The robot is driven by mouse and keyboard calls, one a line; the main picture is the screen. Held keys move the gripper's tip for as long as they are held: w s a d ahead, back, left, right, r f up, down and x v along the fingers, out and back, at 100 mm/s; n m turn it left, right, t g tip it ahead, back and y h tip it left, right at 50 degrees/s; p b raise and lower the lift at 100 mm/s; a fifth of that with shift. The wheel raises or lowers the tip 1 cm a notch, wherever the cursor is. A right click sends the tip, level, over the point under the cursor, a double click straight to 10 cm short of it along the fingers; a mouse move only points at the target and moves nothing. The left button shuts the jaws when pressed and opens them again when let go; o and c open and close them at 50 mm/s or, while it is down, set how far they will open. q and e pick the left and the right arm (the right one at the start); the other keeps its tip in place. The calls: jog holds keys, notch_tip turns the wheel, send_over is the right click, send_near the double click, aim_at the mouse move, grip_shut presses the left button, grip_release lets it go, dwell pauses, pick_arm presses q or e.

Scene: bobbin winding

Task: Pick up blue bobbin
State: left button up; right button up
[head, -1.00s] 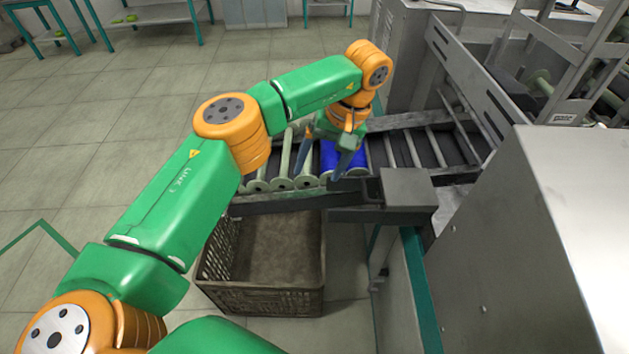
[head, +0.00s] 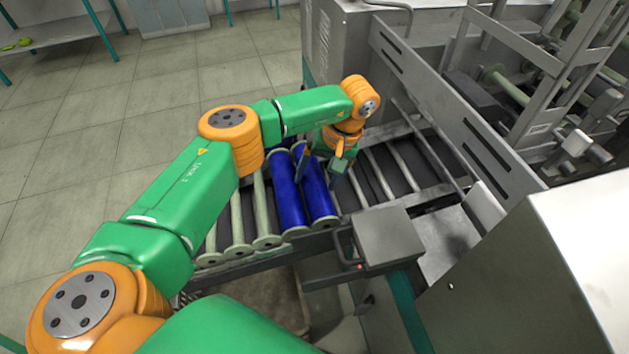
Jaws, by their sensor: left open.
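Two blue bobbins lie side by side on the roller rack in the head view, the left one (head: 287,196) and the right one (head: 317,192). Both have pale flanges at their near ends. My left gripper (head: 320,168) is open, pointing down at the upper part of the right blue bobbin. One finger is over the bobbins and the other is at the right bobbin's right side. I cannot tell whether the fingers touch it. The far ends of the bobbins are partly hidden by my arm. My right gripper is not in view.
Several empty pale green bobbins (head: 237,222) lie left of the blue ones. The rack (head: 395,168) is bare to the right. A grey box (head: 388,238) stands at its near edge, and a metal machine wall (head: 450,110) rises behind. A crate (head: 262,290) sits below.

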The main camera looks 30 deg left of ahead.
pick_arm(q)
jog(key=shift+s+f, duration=0.1)
jog(key=shift+f, duration=0.1)
grip_shut()
